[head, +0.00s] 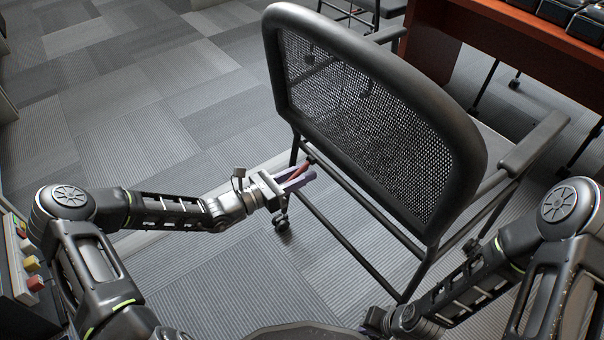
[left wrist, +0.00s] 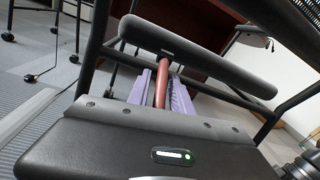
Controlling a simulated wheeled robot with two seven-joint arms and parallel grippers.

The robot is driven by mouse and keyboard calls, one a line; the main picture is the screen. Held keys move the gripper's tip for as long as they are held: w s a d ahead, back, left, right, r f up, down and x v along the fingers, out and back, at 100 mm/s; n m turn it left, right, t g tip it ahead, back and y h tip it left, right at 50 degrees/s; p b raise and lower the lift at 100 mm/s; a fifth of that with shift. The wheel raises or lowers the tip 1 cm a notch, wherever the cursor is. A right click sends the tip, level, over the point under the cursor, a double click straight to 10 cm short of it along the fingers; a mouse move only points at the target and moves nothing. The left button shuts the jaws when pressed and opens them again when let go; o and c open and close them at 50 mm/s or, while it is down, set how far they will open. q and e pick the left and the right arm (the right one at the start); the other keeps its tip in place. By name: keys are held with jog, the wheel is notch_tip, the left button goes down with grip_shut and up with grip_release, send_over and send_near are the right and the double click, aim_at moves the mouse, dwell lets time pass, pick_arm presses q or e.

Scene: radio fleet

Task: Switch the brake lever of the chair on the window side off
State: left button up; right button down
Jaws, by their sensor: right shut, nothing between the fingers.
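The black office chair (head: 375,130) with a mesh back stands right of centre in the head view, its back towards me. A red lever (left wrist: 161,82) sits under the chair's side; it also shows in the head view (head: 303,166). My left gripper (head: 293,178) reaches in from the left below the backrest. Its two purple fingers (left wrist: 160,90) lie on either side of the lever, with narrow gaps between fingers and lever. A dark armrest bar (left wrist: 200,55) crosses beyond the fingertips. My right arm is low at the right; its fingers do not show.
A wooden desk (head: 500,25) with dark devices (head: 558,10) stands at the upper right. Another chair (head: 365,12) is behind the mesh back. A console with coloured buttons (head: 30,265) is at the left edge. The carpeted floor (head: 140,90) at upper left is clear.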

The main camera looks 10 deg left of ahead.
pick_arm(q)
grip_shut()
dwell(1.1)
